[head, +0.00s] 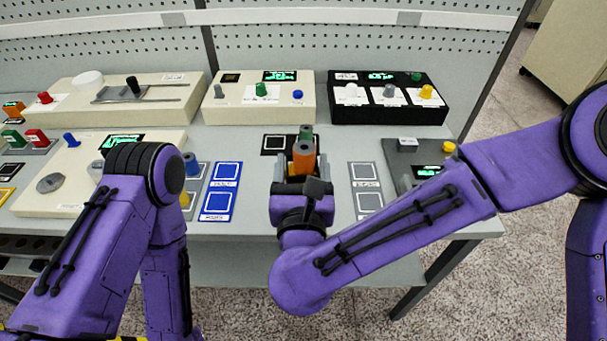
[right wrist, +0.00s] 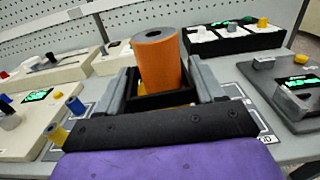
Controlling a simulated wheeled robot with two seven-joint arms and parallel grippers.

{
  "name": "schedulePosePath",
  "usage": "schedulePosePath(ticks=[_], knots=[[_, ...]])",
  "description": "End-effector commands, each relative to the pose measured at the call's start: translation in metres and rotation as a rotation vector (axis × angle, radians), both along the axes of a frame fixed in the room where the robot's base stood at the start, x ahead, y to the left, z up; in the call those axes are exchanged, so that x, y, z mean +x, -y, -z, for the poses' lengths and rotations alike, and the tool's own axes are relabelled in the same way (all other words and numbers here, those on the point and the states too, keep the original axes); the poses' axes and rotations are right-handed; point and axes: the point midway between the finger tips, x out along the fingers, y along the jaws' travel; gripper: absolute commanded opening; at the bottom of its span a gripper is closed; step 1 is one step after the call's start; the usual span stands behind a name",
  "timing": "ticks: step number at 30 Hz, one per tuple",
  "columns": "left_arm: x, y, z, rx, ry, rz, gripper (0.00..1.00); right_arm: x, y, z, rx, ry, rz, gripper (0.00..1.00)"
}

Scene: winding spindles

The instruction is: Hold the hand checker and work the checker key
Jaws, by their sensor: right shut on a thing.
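My right gripper (head: 303,170) is at the middle of the bench, shut on an orange cylinder (head: 303,154). In the right wrist view the orange cylinder (right wrist: 158,62) stands upright between the grey fingers of the right gripper (right wrist: 163,88), with black parts around its base. A grey unit (head: 407,161) with a green display and a yellow knob (head: 448,147) stands to the right; it also shows in the right wrist view (right wrist: 262,78). I cannot tell which thing is the hand checker. My left arm is in the left foreground; its gripper is not visible.
Cream consoles (head: 232,115) and a black console (head: 385,112) line the back, below a pegboard (head: 340,50). Blue pads (head: 220,190) lie left of the right gripper and grey pads (head: 368,188) right of it. Another cream console (head: 60,170) stands at the left.

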Motion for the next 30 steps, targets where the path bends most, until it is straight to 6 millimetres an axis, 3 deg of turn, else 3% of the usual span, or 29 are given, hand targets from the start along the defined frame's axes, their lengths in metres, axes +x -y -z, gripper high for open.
schedulePosePath(ticks=[30], knots=[[0.000,0.000,0.065,0.000,0.000,0.000,0.00,0.075,-0.006,0.065,0.000,0.001,0.001,0.23]])
